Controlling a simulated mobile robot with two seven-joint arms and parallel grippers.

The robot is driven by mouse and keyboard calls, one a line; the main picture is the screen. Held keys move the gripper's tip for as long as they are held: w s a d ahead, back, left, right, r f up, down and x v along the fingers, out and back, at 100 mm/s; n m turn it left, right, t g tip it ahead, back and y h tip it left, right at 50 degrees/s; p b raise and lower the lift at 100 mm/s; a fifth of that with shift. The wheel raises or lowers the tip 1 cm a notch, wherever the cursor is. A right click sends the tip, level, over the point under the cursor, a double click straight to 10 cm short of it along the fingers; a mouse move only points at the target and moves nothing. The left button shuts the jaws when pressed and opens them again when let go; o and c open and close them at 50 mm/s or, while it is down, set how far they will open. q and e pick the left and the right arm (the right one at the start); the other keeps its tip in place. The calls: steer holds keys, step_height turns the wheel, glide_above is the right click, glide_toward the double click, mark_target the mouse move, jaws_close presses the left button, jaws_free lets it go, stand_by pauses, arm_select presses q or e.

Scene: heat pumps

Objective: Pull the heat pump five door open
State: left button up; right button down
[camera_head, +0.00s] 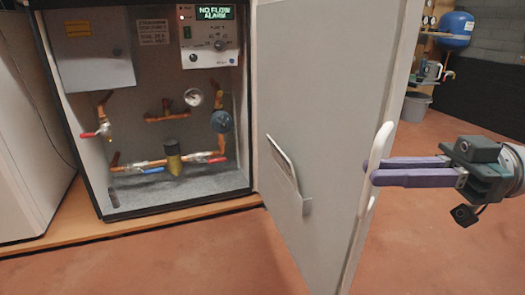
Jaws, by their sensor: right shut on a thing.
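The heat pump door (315,120) is a grey panel hinged beside the right side of the cabinet (75,180). It stands wide open, and its inner face shows. A white handle (379,150) is on the door's outer edge. My right gripper (375,175) comes in from the right, and its purple fingers are shut on the handle. Inside the cabinet are copper pipes, a gauge (193,97), valves and a controller (208,35) reading "NO FLOW ALARM". My left gripper is not in view.
A paper holder (288,170) is on the door's inner face. A white cabinet (25,160) stands at the left. A grey bucket (415,107) and a blue tank (456,28) are at the back right. The reddish floor (180,265) in front is clear.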

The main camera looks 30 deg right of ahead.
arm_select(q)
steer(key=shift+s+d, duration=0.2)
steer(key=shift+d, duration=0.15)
arm_select(e)
steer(key=shift+s+d+f, duration=0.1)
steer(key=shift+d, duration=0.35)
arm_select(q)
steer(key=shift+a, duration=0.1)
arm_select(e)
steer(key=c, duration=1.2)
jaws_free()
steer(key=shift+c, duration=0.2)
steer(key=shift+o, duration=0.4)
steer(key=shift+w, duration=0.2)
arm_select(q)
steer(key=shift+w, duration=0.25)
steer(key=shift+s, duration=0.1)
arm_select(e)
steer(key=shift+s, duration=0.1)
